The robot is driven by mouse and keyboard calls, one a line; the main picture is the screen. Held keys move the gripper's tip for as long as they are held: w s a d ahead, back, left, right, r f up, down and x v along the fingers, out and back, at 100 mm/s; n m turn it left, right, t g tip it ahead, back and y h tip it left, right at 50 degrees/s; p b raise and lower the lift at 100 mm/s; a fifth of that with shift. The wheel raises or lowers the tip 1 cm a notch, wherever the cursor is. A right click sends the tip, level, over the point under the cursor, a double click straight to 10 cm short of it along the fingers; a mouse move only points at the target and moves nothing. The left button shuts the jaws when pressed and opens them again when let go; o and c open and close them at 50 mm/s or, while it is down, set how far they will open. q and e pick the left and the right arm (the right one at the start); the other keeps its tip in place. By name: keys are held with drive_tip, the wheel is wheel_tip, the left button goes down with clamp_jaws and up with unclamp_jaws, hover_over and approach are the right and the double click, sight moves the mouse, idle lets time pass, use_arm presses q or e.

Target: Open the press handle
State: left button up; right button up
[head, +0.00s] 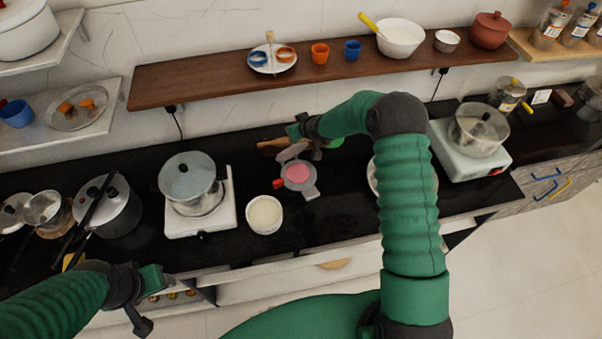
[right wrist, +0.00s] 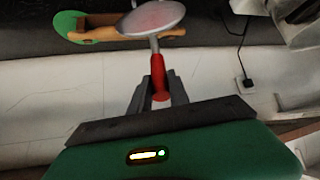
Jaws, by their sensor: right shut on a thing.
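The press (head: 298,174) stands on the dark counter, a grey round device with a pink disc inside and a red handle (head: 278,184) at its left. Its grey upper part (head: 292,152) stands raised at the back. My right gripper (head: 299,129) is above and behind it. In the right wrist view, my right gripper (right wrist: 159,92) is shut on a red handle (right wrist: 157,72) joined to a round plate (right wrist: 151,18). My left gripper (head: 150,298) is at the lower left, near the counter's front edge and away from the press; its finger opening is unclear.
A white bowl (head: 265,214) sits close at the press's left front. A pot (head: 190,180) on a white stove (head: 200,222) is further left. A wooden item (head: 270,144) lies behind the press. My right arm partly hides a plate (head: 373,180).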

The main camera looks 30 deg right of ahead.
drive_tip(key=shift+w+a+r, duration=0.1)
drive_tip(key=shift+w+r, duration=0.1)
drive_tip(key=shift+w, duration=0.85)
drive_tip(key=shift+w+r, duration=0.1)
drive_tip(key=shift+w, duration=0.55)
drive_tip(key=shift+w+a, duration=0.1)
drive_tip(key=shift+w, duration=1)
drive_tip(key=w+b, duration=0.2)
drive_tip(key=w, duration=0.1)
drive_tip(key=shift+w+a, duration=0.15)
drive_tip(key=shift+w, duration=0.2)
